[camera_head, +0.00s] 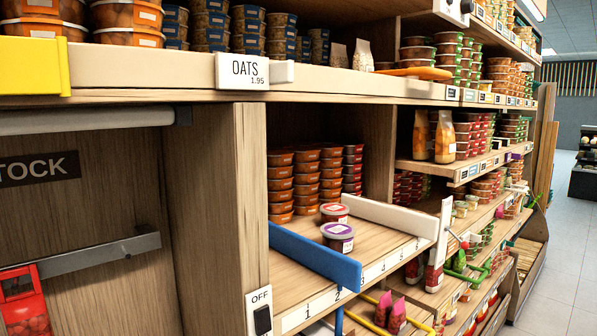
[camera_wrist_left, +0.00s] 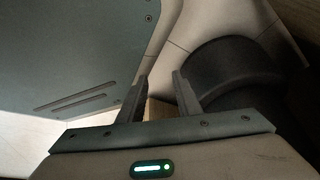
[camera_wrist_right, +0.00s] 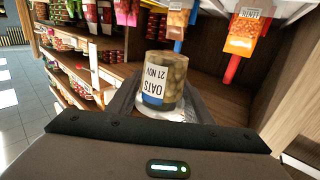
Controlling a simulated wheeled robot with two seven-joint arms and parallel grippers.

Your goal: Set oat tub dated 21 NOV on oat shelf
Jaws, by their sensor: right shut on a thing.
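My right gripper (camera_wrist_right: 160,98) is shut on a clear tub of oats (camera_wrist_right: 174,78) in the right wrist view. The tub's white label reads OATS 21 NOV, upside down in this view, with a blue band beside it. My left gripper (camera_wrist_left: 161,88) is open and empty in the left wrist view. Neither gripper shows in the head view. There, a white OATS 1.95 sign (camera_head: 243,71) hangs on the front edge of the upper shelf (camera_head: 160,72), the oat shelf. Stacked tubs with blue bands (camera_head: 210,28) stand on that shelf.
Below, a purple-lidded tub (camera_head: 338,238) and a red-lidded tub (camera_head: 335,212) stand between a blue divider (camera_head: 312,258) and a white divider (camera_head: 390,215). Orange-lidded tubs (camera_head: 185,18) fill the upper shelf's left end. Its front strip looks bare near the sign.

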